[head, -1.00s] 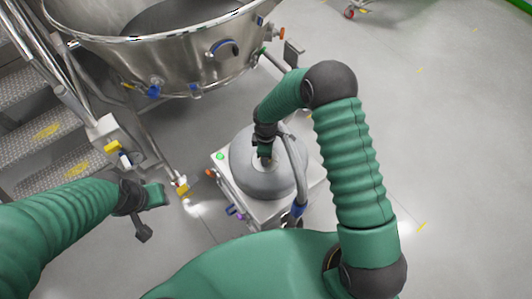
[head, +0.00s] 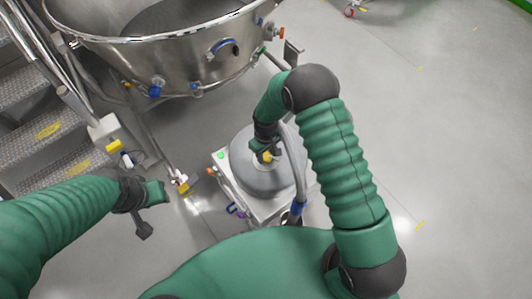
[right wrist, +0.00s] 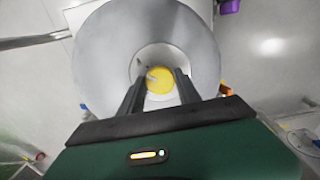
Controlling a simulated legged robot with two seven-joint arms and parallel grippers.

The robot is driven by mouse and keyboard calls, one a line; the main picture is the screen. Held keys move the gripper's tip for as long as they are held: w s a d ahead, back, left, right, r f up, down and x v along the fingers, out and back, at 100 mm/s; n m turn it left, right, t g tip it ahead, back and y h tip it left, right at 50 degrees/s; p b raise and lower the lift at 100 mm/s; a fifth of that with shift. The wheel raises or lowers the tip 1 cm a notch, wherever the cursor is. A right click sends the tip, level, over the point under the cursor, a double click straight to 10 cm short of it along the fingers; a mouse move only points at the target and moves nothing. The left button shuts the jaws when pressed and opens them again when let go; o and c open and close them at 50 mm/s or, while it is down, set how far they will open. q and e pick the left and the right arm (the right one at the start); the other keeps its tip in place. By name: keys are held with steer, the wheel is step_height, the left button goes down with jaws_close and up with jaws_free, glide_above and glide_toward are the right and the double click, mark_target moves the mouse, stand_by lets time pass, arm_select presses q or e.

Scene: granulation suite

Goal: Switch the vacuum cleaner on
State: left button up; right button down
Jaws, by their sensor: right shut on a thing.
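The vacuum cleaner (head: 247,180) is a grey round dome on a square metal base, below the centre of the head view. A yellow round knob (head: 267,157) sits at the middle of its top. In the right wrist view, the knob (right wrist: 160,83) lies in a pale ring on the grey dome (right wrist: 95,60). My right gripper (right wrist: 159,74) reaches down from above and is shut on the knob, one finger on each side. My left gripper (head: 151,210) is open and empty, left of the vacuum cleaner.
A green button (head: 221,155) is on the base's left corner. A grey hose (head: 297,160) rises beside the dome. A large steel bowl (head: 170,65) stands behind, with metal steps (head: 45,130) at left. The floor at right is clear.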

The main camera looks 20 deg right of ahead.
mark_target(265, 155)
steer(key=shift+w+m, duration=0.2)
steer(key=shift+m, duration=0.1)
steer(key=c, duration=0.9)
jaws_free()
steer(key=shift+o, duration=0.2)
step_height(265, 155, up, 17)
steer(key=p, duration=0.1)
steer(key=shift+f, duration=0.15)
